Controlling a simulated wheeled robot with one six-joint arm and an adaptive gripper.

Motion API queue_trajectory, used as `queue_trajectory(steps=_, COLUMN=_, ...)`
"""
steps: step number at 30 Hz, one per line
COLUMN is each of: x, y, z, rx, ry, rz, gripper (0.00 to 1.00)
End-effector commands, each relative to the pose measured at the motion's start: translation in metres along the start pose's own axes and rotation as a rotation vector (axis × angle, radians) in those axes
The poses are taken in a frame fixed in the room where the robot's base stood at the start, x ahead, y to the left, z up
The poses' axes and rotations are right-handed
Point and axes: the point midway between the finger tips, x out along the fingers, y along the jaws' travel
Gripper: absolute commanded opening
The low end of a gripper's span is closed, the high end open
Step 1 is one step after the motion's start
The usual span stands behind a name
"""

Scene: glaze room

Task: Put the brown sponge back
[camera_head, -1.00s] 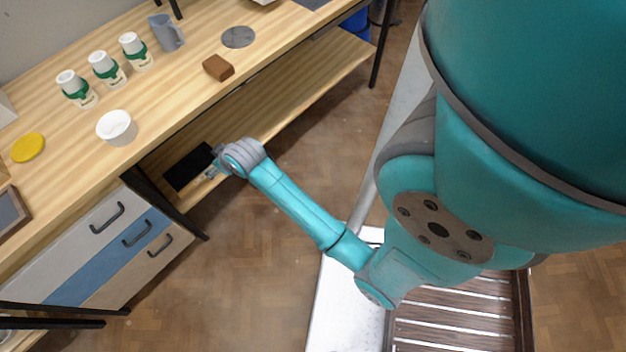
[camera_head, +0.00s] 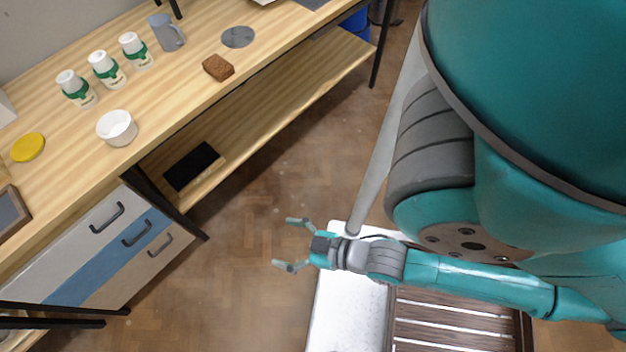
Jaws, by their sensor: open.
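The brown sponge (camera_head: 218,67) is a small block lying on the wooden worktop near its front edge, in the upper middle of the head view. My gripper (camera_head: 283,243) is open and empty, with its two fingers spread and pointing left. It is over the open floor in front of the bench, well apart from the sponge. No holder for the sponge can be made out with certainty.
The worktop (camera_head: 180,90) also holds a grey disc (camera_head: 238,37), a blue-grey jug (camera_head: 166,32), several white-green bottles (camera_head: 107,70), a white bowl (camera_head: 117,128) and a yellow disc (camera_head: 28,147). A black tray (camera_head: 193,166) lies on the lower shelf (camera_head: 270,100). Drawers (camera_head: 120,240) stand at left.

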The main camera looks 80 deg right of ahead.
Motion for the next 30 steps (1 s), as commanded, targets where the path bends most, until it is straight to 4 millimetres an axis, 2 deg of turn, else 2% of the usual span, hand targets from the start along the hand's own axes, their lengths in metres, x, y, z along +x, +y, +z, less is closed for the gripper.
queue_trajectory(steps=1, x=-0.019, y=-0.004, z=-0.005, rx=-0.005, ry=0.012, rz=-0.019, gripper=0.88)
queue_trajectory(steps=3, x=-0.039, y=-0.007, z=-0.015, rx=-0.011, ry=0.042, rz=-0.041, gripper=0.88)
queue_trajectory(steps=6, x=-0.063, y=-0.010, z=-0.029, rx=-0.015, ry=0.078, rz=-0.068, gripper=0.88)
queue_trajectory(steps=10, x=-0.082, y=-0.012, z=-0.042, rx=-0.017, ry=0.109, rz=-0.090, gripper=0.88)
queue_trajectory(steps=15, x=-0.090, y=-0.012, z=-0.048, rx=-0.018, ry=0.123, rz=-0.100, gripper=0.88)
queue_trajectory(steps=30, x=-0.089, y=-0.012, z=-0.048, rx=-0.018, ry=0.123, rz=-0.099, gripper=0.88)
